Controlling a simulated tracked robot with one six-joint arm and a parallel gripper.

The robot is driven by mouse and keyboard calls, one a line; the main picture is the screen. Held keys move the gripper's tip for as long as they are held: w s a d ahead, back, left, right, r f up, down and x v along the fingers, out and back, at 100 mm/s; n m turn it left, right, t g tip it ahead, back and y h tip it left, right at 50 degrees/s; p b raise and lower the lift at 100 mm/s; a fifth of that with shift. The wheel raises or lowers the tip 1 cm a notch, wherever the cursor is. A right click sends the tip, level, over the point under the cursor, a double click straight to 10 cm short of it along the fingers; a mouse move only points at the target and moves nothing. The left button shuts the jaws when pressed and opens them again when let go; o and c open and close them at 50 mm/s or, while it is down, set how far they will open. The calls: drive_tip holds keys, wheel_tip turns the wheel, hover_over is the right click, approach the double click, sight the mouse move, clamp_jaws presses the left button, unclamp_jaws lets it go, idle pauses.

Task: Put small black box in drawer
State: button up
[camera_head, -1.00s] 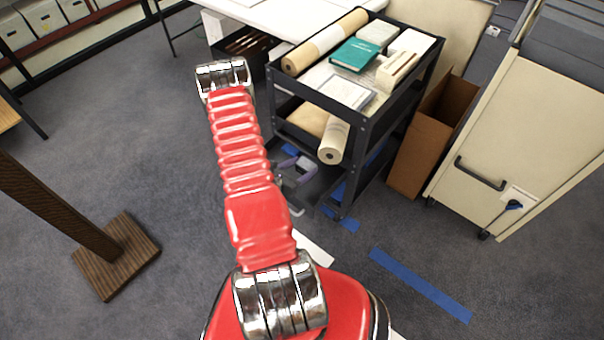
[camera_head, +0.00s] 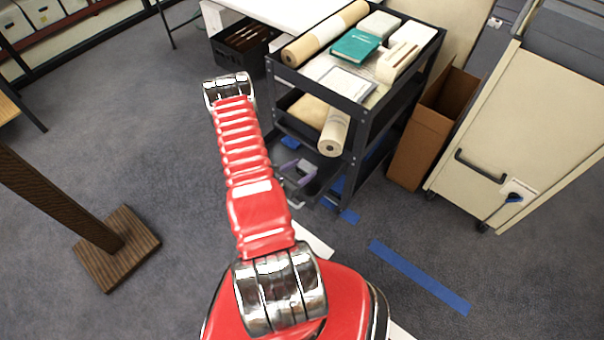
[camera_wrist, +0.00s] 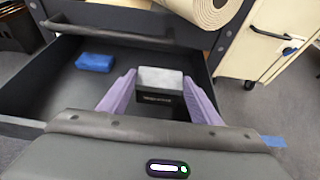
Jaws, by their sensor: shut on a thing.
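The small black box (camera_wrist: 160,103) has a black front and a pale grey speckled face. It is held between the purple fingers of my gripper (camera_wrist: 160,78). The open drawer (camera_wrist: 58,92) lies around and below the box in the wrist view, dark inside with a grey front edge. The box appears over the drawer's right part; I cannot tell whether it touches the floor of the drawer. In the head view my gripper (camera_head: 296,167) is beside the cart, and the box is too small to make out there.
A blue block (camera_wrist: 95,62) lies in the drawer's left part. The black cart (camera_head: 368,122) carries books and rolled paper; one roll (camera_head: 334,134) sticks out above the drawer. A cardboard box (camera_head: 424,140) and a cream cabinet (camera_head: 535,125) stand to the right.

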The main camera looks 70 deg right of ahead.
sight(303, 174)
drive_tip(key=shift+f, duration=1.5)
drive_tip(key=o, duration=1.1)
drive_tip(key=shift+c, duration=0.2)
drive_tip(key=v, duration=1.2)
drive_tip(key=shift+r, duration=0.15)
